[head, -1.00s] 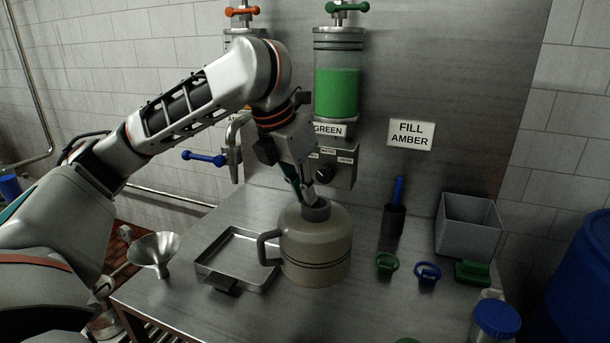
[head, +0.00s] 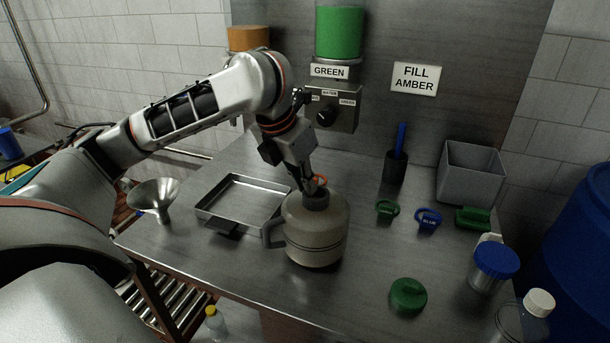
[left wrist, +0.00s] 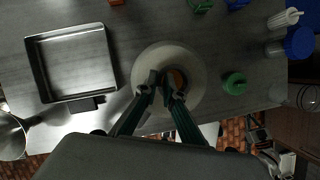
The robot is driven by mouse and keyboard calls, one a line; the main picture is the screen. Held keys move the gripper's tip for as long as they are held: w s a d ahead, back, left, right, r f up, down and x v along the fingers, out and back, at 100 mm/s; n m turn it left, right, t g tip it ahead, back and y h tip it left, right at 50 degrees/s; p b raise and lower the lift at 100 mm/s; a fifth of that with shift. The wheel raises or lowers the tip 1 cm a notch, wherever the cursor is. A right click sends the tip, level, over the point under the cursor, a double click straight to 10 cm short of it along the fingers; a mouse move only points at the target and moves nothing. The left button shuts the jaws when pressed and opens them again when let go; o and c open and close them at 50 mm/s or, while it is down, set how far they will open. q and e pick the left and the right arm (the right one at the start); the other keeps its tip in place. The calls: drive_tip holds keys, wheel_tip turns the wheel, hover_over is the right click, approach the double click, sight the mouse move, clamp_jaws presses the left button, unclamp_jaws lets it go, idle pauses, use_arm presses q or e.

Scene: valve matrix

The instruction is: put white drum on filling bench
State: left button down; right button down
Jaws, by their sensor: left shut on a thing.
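The white drum (head: 316,232), a beige-white jug with a side handle and dark bands, is upright over the filling bench (head: 235,268). Its base is at or very near the steel top; I cannot tell whether it touches. My left gripper (head: 313,188) comes down from above and is shut on the drum at its neck. The left wrist view shows the fingertips (left wrist: 164,88) at the mouth of the drum (left wrist: 145,68). The right gripper is not in view.
A steel tray (head: 222,222) lies left of the drum, with a funnel (head: 154,192) beyond it. Green (head: 387,208) and blue (head: 428,218) rings, a green cap (head: 408,296), a grey bin (head: 470,178) and a blue-lidded jar (head: 496,265) stand to the right.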

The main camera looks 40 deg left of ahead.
use_arm(q)
drive_tip(key=shift+f, duration=0.6)
drive_tip(key=shift+r, duration=0.1)
drive_tip(key=c, duration=2.2)
unclamp_jaws()
drive_tip(key=shift+f, duration=0.2)
drive_tip(key=shift+o, duration=0.2)
